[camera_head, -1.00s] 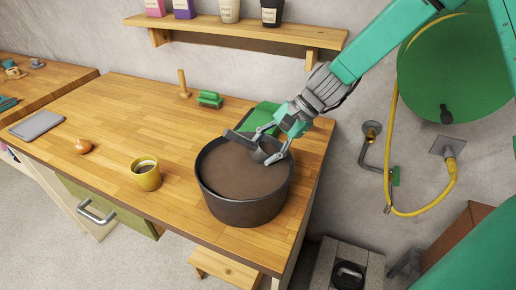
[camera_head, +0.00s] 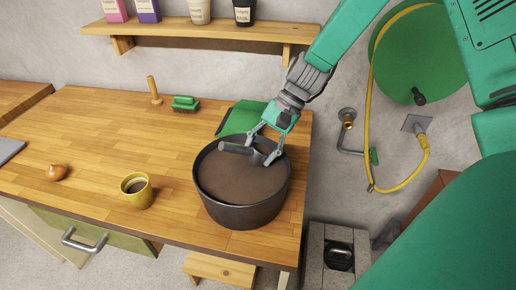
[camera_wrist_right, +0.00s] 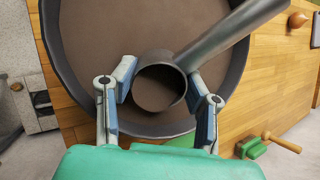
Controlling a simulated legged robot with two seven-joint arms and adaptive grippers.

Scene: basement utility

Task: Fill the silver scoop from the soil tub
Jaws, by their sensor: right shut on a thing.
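The soil tub (camera_head: 243,215) is a dark round pot of brown soil near the right end of the wooden bench. My right gripper (camera_head: 262,152) is over the tub's far part, with its fingers around the silver scoop (camera_head: 236,149). In the right wrist view, the scoop's round cup (camera_wrist_right: 160,82) sits between the two fingertips of my right gripper (camera_wrist_right: 160,95), and its grey handle (camera_wrist_right: 235,32) slants up to the right. The cup shows brown inside; I cannot tell whether that is soil in it. My left gripper is not in view.
An onion-like brown object (camera_head: 57,172) lies farther left. The bench's middle is clear.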

